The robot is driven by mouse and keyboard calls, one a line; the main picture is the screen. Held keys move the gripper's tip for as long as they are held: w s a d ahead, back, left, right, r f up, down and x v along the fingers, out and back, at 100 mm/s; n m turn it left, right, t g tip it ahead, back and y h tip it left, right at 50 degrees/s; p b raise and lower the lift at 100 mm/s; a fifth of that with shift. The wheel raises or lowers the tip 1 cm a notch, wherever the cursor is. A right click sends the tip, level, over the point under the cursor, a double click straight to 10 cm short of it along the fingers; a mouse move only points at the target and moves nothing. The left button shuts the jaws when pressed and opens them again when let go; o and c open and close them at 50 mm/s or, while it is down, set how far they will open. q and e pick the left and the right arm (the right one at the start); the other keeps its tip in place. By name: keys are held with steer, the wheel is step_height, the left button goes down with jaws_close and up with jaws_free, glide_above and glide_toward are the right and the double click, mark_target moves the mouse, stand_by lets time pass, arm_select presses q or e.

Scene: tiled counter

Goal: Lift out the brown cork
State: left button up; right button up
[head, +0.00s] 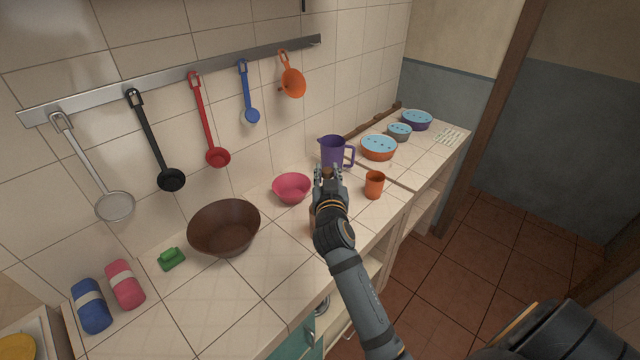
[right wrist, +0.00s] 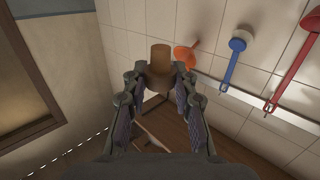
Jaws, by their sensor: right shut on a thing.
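The brown cork (right wrist: 160,57) sits between the fingertips of my right gripper (right wrist: 160,80) in the right wrist view, a short cylinder poking out past them. In the head view my right gripper (head: 327,176) is shut on the cork (head: 327,172), over the counter near the purple jug. Something brownish (head: 312,217) shows at the left side of my right forearm, mostly hidden, so I cannot tell what it is. Whether the cork is clear of any opening cannot be told. My left gripper is not in view.
A purple jug (head: 334,151), pink bowl (head: 291,188) and orange cup (head: 374,185) stand close around my right gripper. A large brown bowl (head: 224,229) is to the left. Utensils hang from a wall rail (head: 180,79).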

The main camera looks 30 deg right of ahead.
steer(key=s+r, duration=0.5)
steer(key=s, duration=0.5)
steer(key=shift+s+d+r, duration=0.25)
steer(key=shift+d+r, duration=0.05)
steer(key=shift+d, duration=0.1)
